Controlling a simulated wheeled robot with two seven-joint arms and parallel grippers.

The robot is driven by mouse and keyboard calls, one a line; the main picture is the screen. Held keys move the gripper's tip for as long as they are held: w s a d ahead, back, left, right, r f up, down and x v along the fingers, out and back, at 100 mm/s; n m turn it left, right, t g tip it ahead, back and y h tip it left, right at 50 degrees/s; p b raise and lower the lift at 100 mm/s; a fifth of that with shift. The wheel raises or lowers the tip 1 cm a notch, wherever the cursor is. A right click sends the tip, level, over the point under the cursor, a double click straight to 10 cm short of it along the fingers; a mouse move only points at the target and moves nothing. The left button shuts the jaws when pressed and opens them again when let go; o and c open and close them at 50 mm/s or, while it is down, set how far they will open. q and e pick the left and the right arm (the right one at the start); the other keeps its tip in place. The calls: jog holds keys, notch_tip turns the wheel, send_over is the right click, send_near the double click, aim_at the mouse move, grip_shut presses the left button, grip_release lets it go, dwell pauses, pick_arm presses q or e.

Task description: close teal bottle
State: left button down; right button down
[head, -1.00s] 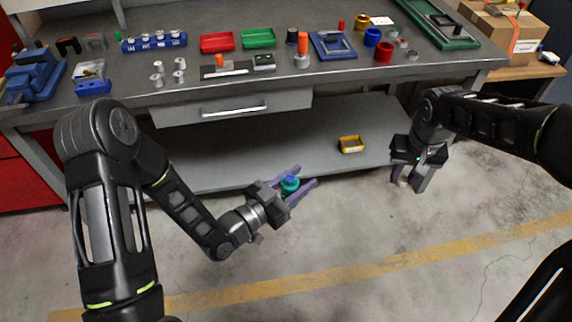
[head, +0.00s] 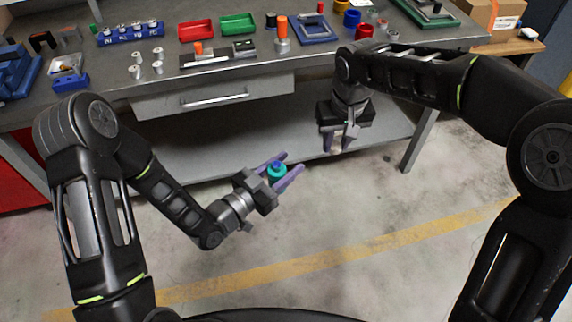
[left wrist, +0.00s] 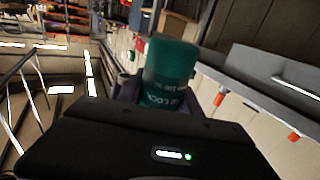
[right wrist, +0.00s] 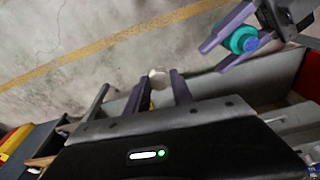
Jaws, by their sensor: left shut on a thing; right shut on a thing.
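The teal bottle (head: 277,173) is held between the fingers of my left gripper (head: 291,164), in front of the bench. Its top shows a blue centre in the head view. In the left wrist view the bottle (left wrist: 172,70) fills the space beyond the palm, with lettering on its side. My right gripper (head: 337,148) points down, above and to the right of the bottle and apart from it. In the right wrist view it is shut on a small pale round piece (right wrist: 158,78), which looks like a cap. The bottle also shows there (right wrist: 241,39).
A lower shelf (head: 200,155) lies behind my grippers. The floor in front is clear, with a yellow line (head: 370,232).

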notch_tip(320, 180, up, 5)
jog(key=n, duration=0.2)
send_over(277, 164)
jog(key=shift+a+r, duration=0.2)
jog(key=shift+a, duration=0.05)
jog(key=shift+s+d+r, duration=0.1)
jog(key=shift+d+r, duration=0.05)
jog(key=shift+r, duration=0.1)
jog(key=shift+s+d, duration=0.15)
jog(key=shift+f, duration=0.15)
jog(key=shift+f, duration=1.95)
jog(key=shift+f, duration=0.85)
jog(key=shift+f, duration=0.55)
